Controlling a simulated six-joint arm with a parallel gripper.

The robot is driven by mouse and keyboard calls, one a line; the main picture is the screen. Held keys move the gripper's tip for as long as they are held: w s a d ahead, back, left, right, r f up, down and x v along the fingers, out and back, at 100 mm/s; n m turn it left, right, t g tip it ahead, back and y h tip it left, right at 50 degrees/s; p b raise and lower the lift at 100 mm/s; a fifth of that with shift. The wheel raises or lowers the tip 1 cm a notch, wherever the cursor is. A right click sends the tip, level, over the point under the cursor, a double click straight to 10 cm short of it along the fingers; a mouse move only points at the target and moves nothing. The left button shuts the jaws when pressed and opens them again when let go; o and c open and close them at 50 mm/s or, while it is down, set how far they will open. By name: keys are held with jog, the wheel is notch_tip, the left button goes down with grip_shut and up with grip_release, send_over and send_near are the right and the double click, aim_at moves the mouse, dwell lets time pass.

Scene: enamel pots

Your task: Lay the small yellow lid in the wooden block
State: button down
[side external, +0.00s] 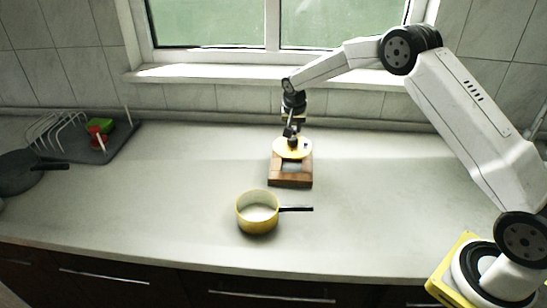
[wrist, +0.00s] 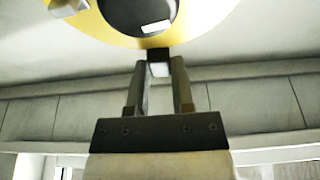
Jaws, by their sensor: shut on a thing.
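The small yellow lid (side external: 283,152) shows in the side view as a pale yellow disc with a dark middle, over the back part of the wooden block (side external: 290,183). Whether it touches the block I cannot tell. My gripper (side external: 292,138) points down from above and is shut on the lid. In the wrist view the lid's yellow rim (wrist: 209,22) fills the top, with a dark round area inside it. My gripper's fingertips (wrist: 160,66) close on a small dark and pale piece at the lid's edge. The lid hides the back of the block.
A yellow pot (side external: 257,221) with a dark handle pointing right stands in front of the block. A dish rack (side external: 75,145) with red and green items and a dark pan (side external: 20,170) are at the left. The counter between them is clear. The tiled wall and window sill are behind.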

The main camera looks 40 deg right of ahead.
jog(key=shift+f, duration=0.2)
jog(key=shift+f, duration=2)
jog(key=shift+f, duration=0.95)
dwell(0.7)
jog(key=shift+c, duration=2)
grip_release()
jog(key=shift+f, duration=0.1)
jog(key=shift+v, duration=3.75)
jog(key=shift+a+r, duration=0.1)
jog(key=shift+r, duration=0.15)
jog(key=shift+s, duration=0.1)
